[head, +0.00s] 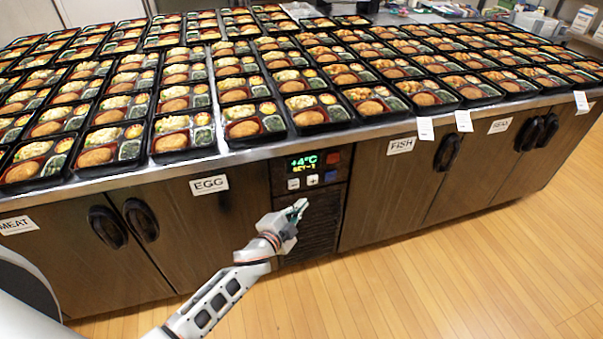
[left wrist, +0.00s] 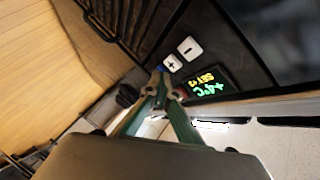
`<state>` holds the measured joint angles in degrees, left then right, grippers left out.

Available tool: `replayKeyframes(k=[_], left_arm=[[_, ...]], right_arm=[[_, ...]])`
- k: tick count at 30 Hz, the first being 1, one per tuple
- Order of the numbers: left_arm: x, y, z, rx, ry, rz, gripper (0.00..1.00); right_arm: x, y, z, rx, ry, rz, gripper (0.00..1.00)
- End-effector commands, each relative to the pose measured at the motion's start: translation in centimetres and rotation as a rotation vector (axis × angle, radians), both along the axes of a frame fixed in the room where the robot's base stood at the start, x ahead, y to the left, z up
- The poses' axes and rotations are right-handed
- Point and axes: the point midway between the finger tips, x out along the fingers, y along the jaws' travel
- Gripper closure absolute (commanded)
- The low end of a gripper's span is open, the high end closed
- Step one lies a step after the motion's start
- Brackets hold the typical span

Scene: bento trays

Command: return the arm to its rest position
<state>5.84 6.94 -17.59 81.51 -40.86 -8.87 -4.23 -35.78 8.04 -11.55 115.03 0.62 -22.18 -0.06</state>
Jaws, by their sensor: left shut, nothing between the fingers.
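My left arm (head: 215,300) reaches in from the lower left of the head view. Its gripper (head: 299,207) is shut and empty, in front of the refrigerated counter's dark vent panel, just below the control panel (head: 312,169). In the left wrist view the gripper's fingers (left wrist: 160,90) come together in front of the control panel (left wrist: 205,86), which shows +4°C and its plus and minus buttons. I cannot tell from the views whether the fingertips touch the panel. My right gripper is not in view.
The long counter (head: 395,190) has doors with dark handles and labels EGG (head: 209,185) and FISH (head: 401,145). Rows of bento trays (head: 185,152) cover its top up to near the front edge. The wooden floor (head: 440,275) in front is clear.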

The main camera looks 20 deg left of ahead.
Motion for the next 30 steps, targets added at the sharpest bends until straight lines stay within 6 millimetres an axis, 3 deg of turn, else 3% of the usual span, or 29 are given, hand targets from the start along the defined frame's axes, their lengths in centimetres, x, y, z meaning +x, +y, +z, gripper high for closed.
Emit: replayKeyframes(k=[23,26,30], left_arm=[[0.0,0.0,0.0,0.0,0.0,0.0,1.0],[-2.3,0.2,-1.1,-0.052,0.039,0.018,1.0],[-7.9,0.6,-3.1,-0.185,0.13,0.07,1.0]], right_arm=[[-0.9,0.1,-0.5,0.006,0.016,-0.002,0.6],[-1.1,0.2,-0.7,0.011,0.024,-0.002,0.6],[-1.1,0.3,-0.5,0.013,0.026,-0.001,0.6]])
